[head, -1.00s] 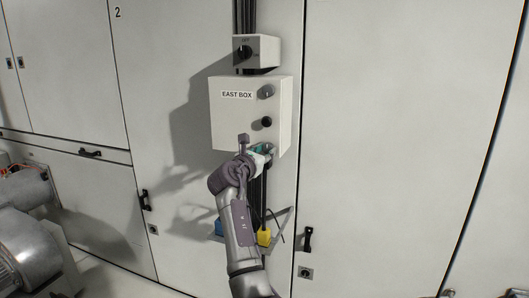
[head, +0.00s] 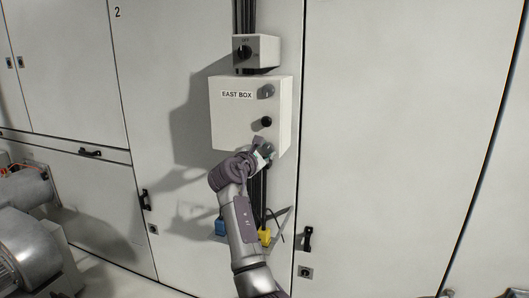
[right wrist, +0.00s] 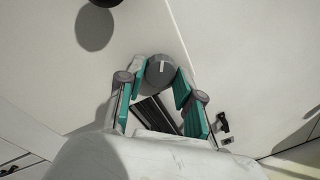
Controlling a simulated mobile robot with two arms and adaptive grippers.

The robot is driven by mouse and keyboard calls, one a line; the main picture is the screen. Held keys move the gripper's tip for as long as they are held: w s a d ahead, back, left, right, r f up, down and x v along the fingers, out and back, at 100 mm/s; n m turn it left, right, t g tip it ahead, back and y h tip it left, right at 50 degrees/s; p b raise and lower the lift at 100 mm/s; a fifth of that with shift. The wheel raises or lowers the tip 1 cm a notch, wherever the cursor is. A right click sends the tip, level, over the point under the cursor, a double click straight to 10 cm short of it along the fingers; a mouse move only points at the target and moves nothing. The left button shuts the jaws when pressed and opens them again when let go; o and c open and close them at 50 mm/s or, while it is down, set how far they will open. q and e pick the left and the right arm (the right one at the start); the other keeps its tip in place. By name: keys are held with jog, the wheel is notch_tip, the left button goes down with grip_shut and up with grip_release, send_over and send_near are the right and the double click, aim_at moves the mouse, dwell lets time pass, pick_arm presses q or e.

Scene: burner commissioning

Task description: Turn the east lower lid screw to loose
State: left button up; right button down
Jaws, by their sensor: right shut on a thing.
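The white box labelled EAST BOX (head: 237,110) hangs on the cabinet wall. Its upper lid screw (head: 266,91) is a grey round head at the upper right of the lid. The lower lid screw (right wrist: 158,72) shows in the right wrist view as a grey round head with a short white mark, nearly upright in that picture. My right gripper (right wrist: 163,80) has its green-padded fingers on both sides of this screw, shut on it. In the head view my right gripper (head: 265,152) is at the box's lower right corner and partly covers the screw. My left gripper is not in view.
A black knob (head: 267,121) sits between the two screws. A grey rotary switch box (head: 257,51) is above, with black cables. Below are a yellow part (head: 264,237), a blue part (head: 220,227) and a bracket. Grey machinery (head: 35,240) stands at the lower left.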

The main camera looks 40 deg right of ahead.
jog(key=m, duration=0.3)
jog(key=shift+m+b, duration=0.3)
jog(key=shift+b, duration=0.1)
jog(key=m+b, duration=0.1)
jog(key=m, duration=0.2)
jog(key=shift+t+y, duration=0.3)
jog(key=shift+y, duration=0.1)
jog(key=m+b, duration=0.1)
jog(key=m, duration=0.2)
jog(key=shift+m+b, duration=0.4)
jog(key=m+b, duration=0.2)
jog(key=m, duration=0.1)
jog(key=shift+s+f+t, duration=0.1)
jog(key=shift+t, duration=0.3)
jog(key=m+b, duration=0.2)
jog(key=m, duration=0.1)
jog(key=shift+m, duration=0.3)
jog(key=m+b, duration=0.2)
jog(key=m, duration=0.1)
jog(key=shift+f+t, duration=0.1)
jog(key=shift+t, duration=0.3)
jog(key=m+b, duration=0.2)
jog(key=m, duration=0.2)
jog(key=shift+d+m, duration=0.1)
jog(key=shift+m, duration=0.2)
jog(key=shift+m+t+b, duration=0.3)
jog(key=shift+m+b, duration=0.55)
jog(key=shift+m, duration=0.65)
jog(key=c, duration=1.9)
grip_release()
